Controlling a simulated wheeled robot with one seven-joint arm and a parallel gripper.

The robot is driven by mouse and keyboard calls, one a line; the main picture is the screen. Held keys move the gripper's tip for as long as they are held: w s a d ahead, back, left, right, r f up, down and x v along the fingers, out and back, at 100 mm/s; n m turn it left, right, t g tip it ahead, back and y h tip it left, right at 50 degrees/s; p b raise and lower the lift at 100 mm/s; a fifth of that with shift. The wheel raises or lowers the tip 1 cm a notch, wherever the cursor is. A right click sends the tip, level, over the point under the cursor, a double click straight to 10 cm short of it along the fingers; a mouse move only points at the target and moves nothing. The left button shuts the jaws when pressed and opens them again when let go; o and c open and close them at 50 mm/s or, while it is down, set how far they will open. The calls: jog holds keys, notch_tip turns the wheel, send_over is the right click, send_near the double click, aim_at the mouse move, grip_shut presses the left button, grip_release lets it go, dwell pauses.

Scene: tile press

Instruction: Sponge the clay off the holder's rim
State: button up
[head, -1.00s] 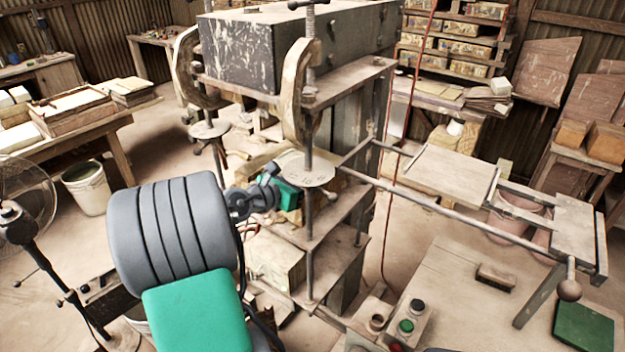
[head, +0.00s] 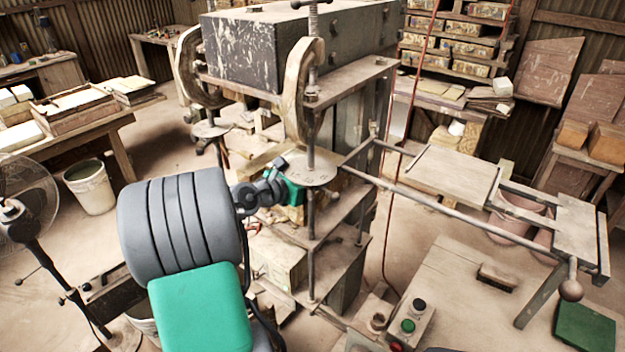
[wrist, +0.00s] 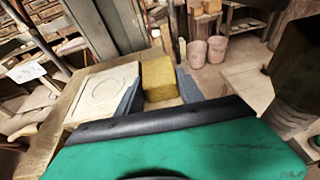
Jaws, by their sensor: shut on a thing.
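My gripper (wrist: 160,96) is shut on a yellow sponge (wrist: 158,76), which sits between its two blue-grey fingers in the wrist view. Left of the fingers is a pale square plate with a raised or sunken ring, seemingly the holder (wrist: 101,93), on a tan wooden surface. The left finger is close to its right edge; I cannot tell whether sponge or finger touches the rim. Clay on the rim is too faint to make out. In the head view my green wrist (head: 292,188) is at the press, partly behind a metal post, and the sponge is hidden.
The tall press (head: 290,50) has posts and shelves close around my wrist. A rail frame with a sliding plate (head: 455,175) extends right. A worktable (head: 450,285) with a button box (head: 408,322) and a brown brush-like block (head: 497,277) stands front right.

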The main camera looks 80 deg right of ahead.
jog(key=shift+w+a+f, duration=0.2)
jog(key=shift+w+a, duration=0.45)
jog(key=shift+a, duration=0.1)
jog(key=shift+w+a+r, duration=0.15)
jog(key=shift+w+a, duration=0.05)
jog(key=shift+a, duration=0.25)
jog(key=shift+w+a, duration=0.25)
jog(key=shift+a, duration=0.35)
jog(key=shift+w+a, duration=0.5)
jog(key=shift+a, duration=0.2)
jog(key=shift+s+d, duration=0.25)
jog(key=shift+s, duration=0.35)
jog(key=shift+s+d, duration=0.75)
jog(key=shift+d, duration=0.05)
